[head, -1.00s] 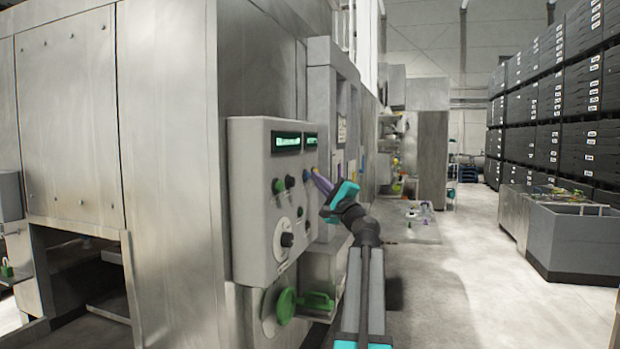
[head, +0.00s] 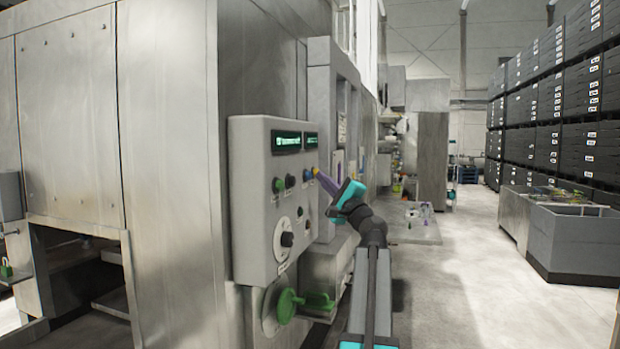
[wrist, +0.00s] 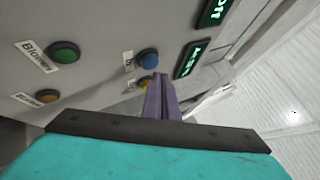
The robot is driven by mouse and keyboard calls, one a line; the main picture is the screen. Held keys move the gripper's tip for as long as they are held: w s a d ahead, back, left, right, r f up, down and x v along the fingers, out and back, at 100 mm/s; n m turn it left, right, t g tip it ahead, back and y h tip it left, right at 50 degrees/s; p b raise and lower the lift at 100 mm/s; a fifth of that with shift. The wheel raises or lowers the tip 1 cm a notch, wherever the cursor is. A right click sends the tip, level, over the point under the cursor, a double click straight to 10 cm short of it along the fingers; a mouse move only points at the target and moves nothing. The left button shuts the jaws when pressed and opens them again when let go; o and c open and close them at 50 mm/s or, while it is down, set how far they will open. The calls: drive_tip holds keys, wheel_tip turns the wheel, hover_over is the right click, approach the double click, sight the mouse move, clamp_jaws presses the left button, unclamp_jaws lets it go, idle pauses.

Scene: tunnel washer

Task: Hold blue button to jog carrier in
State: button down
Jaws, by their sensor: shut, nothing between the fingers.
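The blue button (wrist: 148,60) is on the grey control panel (head: 250,200), beside a small white label. It also shows in the head view (head: 308,174), just left of my fingertips. My gripper (wrist: 160,78) is shut and empty, its purple fingers pointing at the panel. In the wrist view the fingertips lie just below and right of the blue button; I cannot tell if they touch it. In the head view my gripper (head: 318,174) comes in from the right. A yellow button (wrist: 145,85) is partly hidden behind the fingers.
A green button (wrist: 66,52) and an orange button (wrist: 46,96) sit left of the blue one. Two lit displays (head: 287,141) top the panel. A green handle (head: 290,304) is below it. The aisle at right is clear up to a grey bin (head: 578,240).

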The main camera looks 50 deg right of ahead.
drive_tip(key=s, duration=0.1)
drive_tip(key=s+d, duration=0.1)
drive_tip(key=s, duration=0.1)
drive_tip(key=s+b, duration=0.1)
drive_tip(key=shift+s+d, duration=0.25)
drive_tip(key=shift+s, duration=0.15)
idle(0.4)
idle(0.5)
